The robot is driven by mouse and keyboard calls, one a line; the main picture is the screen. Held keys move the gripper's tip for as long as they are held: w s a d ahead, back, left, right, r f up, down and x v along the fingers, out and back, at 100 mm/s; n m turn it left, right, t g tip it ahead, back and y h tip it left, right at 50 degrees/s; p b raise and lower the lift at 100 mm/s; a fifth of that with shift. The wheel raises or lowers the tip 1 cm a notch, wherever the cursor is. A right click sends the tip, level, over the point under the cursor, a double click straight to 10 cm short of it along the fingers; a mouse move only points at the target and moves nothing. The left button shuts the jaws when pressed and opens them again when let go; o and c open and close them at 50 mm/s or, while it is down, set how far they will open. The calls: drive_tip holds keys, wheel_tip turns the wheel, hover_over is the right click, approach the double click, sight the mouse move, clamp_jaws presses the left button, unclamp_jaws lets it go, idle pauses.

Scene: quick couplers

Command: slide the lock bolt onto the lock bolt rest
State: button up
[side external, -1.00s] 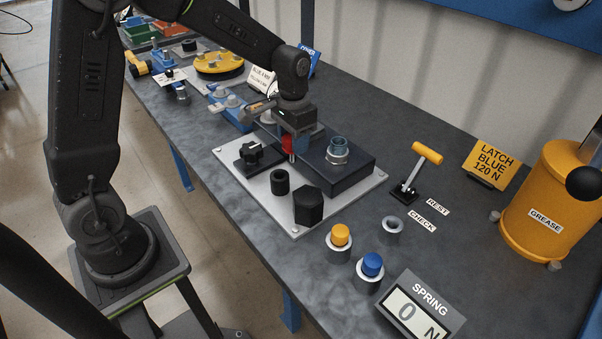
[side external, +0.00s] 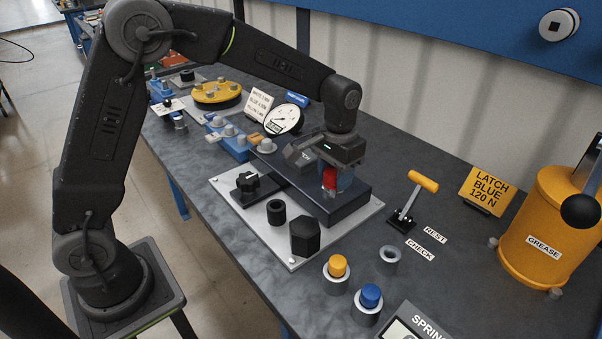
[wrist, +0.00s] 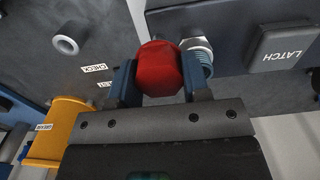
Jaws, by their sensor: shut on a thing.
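My gripper (side external: 334,184) is shut on a red knob (side external: 329,178), which I take to be the lock bolt's head. In the wrist view the red knob (wrist: 158,68) sits between the two blue fingers (wrist: 157,82); its lower part is hidden. The gripper is over the dark block (side external: 310,208) on the light plate. A threaded blue coupler with a metal hex (wrist: 200,58) is close beside the knob; I cannot tell whether they touch.
A grey ring (side external: 388,259), yellow and blue buttons (side external: 370,296), a yellow-handled lever (side external: 412,200) and a grease can (side external: 545,235) stand to the right.

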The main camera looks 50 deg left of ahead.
drive_tip(key=d+r, duration=0.3)
drive_tip(key=d, duration=1.3)
drive_tip(key=shift+w+d, duration=0.15)
drive_tip(key=shift+w, duration=0.3)
drive_tip(key=shift+f, duration=2.85)
drive_tip(key=shift+f, duration=2.75)
drive_tip(key=o, duration=0.9)
drive_tip(key=shift+r, duration=0.1)
